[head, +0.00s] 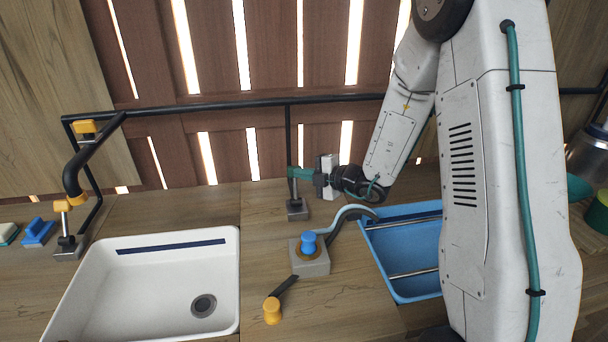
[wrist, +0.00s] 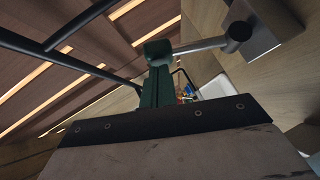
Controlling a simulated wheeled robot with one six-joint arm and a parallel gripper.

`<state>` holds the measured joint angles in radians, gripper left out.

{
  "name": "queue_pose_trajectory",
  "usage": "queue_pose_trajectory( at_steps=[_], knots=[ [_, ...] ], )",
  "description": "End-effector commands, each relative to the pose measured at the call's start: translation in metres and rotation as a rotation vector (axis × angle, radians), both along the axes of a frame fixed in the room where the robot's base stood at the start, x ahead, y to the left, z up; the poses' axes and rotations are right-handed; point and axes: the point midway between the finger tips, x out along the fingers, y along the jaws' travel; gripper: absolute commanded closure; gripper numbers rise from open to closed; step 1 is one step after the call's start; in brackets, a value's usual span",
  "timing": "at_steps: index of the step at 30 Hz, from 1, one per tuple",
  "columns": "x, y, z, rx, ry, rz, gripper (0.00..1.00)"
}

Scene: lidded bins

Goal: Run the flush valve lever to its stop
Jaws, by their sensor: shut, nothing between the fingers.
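A short metal lever (head: 295,190) stands nearly upright on a grey block (head: 297,211) behind the counter's middle; no label shows that it is the flush valve lever. My gripper (head: 293,172), with teal fingers, is shut and empty at the lever's upper end. In the wrist view, the lever's rod (wrist: 202,45) runs from a dark pivot on its block (wrist: 262,25) to the tip of my shut fingers (wrist: 157,60). The rod's end is at or behind the fingertips; I cannot tell whether they touch.
A white sink (head: 130,290) is at left, a blue basin (head: 385,245) at right. Between them are a blue-knobbed box (head: 310,262) and a black lever with a yellow knob (head: 272,310). Yellow-tipped fittings (head: 62,206) stand at far left. A black rail (head: 230,108) runs behind.

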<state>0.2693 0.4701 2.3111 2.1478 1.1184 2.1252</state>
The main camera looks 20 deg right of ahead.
Motion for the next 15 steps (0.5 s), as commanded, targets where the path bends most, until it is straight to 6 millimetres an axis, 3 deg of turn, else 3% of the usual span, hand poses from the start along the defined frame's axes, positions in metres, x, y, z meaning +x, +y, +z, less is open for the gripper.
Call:
queue_pose_trajectory(
  at_steps=[15],
  knots=[
    [0.026,-0.005,-0.001,0.024,0.124,-0.001,1.00]
  ],
)
